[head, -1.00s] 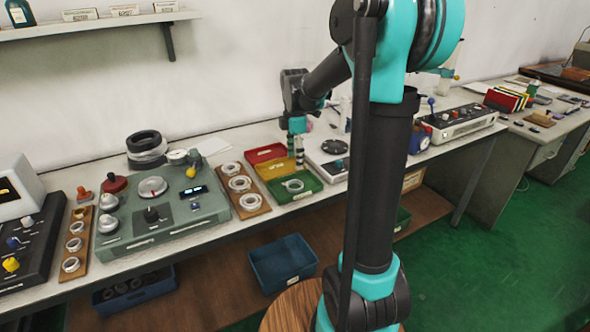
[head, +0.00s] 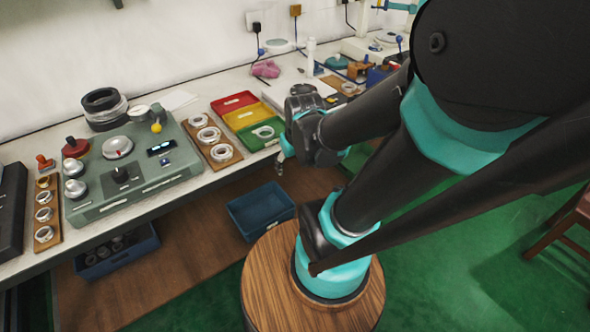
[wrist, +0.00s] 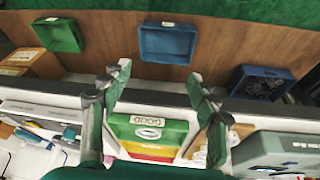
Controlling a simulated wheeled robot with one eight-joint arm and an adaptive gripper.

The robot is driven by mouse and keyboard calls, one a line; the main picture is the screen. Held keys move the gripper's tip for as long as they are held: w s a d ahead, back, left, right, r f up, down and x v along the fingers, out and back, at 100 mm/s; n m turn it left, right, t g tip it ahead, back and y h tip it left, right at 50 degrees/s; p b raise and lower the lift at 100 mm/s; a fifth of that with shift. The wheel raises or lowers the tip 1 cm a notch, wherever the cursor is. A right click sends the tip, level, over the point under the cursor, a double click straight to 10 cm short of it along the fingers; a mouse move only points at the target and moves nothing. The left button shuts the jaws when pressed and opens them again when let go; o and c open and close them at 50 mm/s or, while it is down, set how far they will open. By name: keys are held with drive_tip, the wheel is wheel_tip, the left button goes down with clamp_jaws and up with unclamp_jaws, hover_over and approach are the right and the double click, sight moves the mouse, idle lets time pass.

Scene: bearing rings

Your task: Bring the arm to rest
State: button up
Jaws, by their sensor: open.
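My gripper (head: 281,163) hangs in front of the bench edge, just off the green tray (head: 247,146), and points down. In the wrist view my gripper (wrist: 158,80) has its two fingers wide apart with nothing between them. The green tray shows there beyond the fingers, with a label reading GOOD (wrist: 148,120). A metal ring (head: 263,132) lies in the green tray. My arm is bent low, and its links cover part of the bench to the right.
A red tray (head: 234,103) and a yellow tray (head: 247,118) stand behind the green one. A wooden board (head: 229,160) with several rings lies to their left, beside a green-grey test device (head: 133,197). A blue bin (head: 260,212) stands below. A round wooden stool-like top (head: 262,290) is in front.

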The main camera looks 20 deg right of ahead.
drive_tip(key=shift+s+d+f+m, duration=0.1)
drive_tip(key=shift+s+f+m, duration=0.5)
drive_tip(key=shift+s+m, duration=0.25)
idle(0.7)
